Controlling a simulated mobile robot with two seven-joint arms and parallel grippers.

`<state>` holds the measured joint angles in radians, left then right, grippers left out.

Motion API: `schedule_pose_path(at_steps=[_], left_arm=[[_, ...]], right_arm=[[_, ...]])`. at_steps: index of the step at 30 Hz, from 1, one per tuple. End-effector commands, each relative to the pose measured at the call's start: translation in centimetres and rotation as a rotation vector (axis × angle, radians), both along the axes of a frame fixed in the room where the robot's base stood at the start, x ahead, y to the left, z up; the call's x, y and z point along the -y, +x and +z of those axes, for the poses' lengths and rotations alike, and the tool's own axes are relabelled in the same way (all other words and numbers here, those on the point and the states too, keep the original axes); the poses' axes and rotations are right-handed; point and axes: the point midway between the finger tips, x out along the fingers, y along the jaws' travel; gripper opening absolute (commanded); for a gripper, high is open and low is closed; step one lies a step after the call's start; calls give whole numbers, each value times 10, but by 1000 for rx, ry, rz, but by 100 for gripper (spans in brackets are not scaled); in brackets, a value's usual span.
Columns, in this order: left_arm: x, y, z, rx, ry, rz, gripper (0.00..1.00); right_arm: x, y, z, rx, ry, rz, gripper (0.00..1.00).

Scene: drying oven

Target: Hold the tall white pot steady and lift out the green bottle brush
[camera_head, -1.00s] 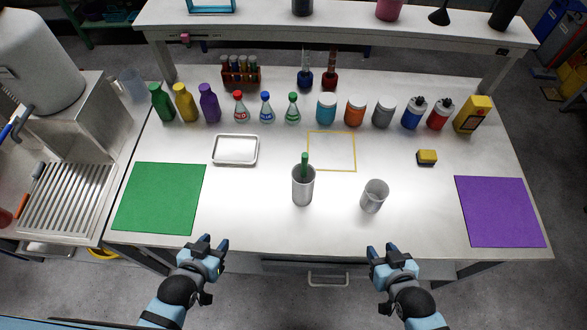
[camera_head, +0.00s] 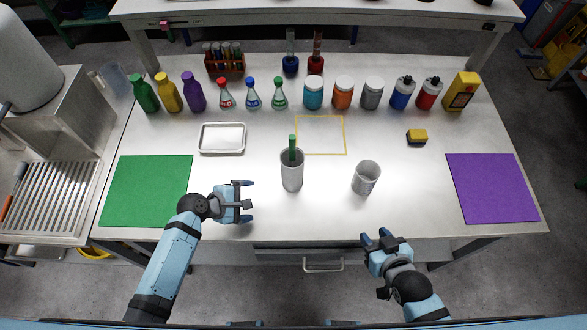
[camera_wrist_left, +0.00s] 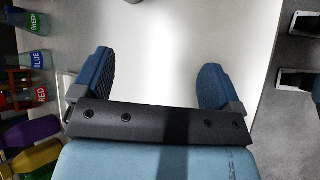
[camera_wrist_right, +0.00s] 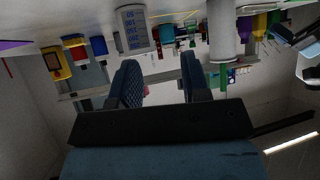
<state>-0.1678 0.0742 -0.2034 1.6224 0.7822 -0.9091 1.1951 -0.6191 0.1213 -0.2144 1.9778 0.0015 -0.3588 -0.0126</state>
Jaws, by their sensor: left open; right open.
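The tall white pot (camera_head: 292,174) stands upright near the middle of the table. The green bottle brush (camera_head: 293,146) stands in it with its green handle end above the rim; the rest is hidden inside. My left gripper (camera_head: 249,200) is open and empty, to the left of the pot and a little nearer the front edge, apart from it. Its spread fingers also show in the left wrist view (camera_wrist_left: 155,85). My right gripper (camera_head: 374,238) is open and empty at the table's front edge, to the right of the pot.
A white tray (camera_head: 221,139) and a yellow outlined square (camera_head: 345,137) lie behind. Green (camera_head: 147,190) and purple (camera_head: 492,188) mats lie at the sides. Bottles and jars line the back.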

Motion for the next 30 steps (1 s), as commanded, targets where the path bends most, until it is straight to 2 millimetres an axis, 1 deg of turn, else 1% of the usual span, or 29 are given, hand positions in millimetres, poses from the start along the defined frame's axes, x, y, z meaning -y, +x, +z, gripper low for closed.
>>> schedule_pose_path(at_steps=[1, 6, 9, 12, 17, 20, 28, 30], left_arm=[[6, 13, 1, -77, -79, 36, 91], [24, 41, 11, -348, -322, 152, 91], [31, 52, 17, -460, -411, 192, 91], [34, 57, 21, -526, -459, 213, 91], [43, 62, 16, -551, -481, 222, 91], [53, 65, 9, -550, -478, 220, 91], [86, 75, -12, -547, -478, 220, 91], [94, 77, -11, -549, -477, 221, 91]], right_arm=[[1, 0, -4, -1, -5, 4, 43], [3, -1, -8, 0, -11, 11, 43], [2, -1, -9, 1, -11, 12, 43], [1, -1, -10, 2, -10, 13, 43], [0, -1, -17, 3, -7, 14, 43], [-1, -2, -28, 1, -4, 16, 43], [-8, -2, -61, -9, 4, 26, 43], [-9, -2, -55, -11, 5, 31, 43]])
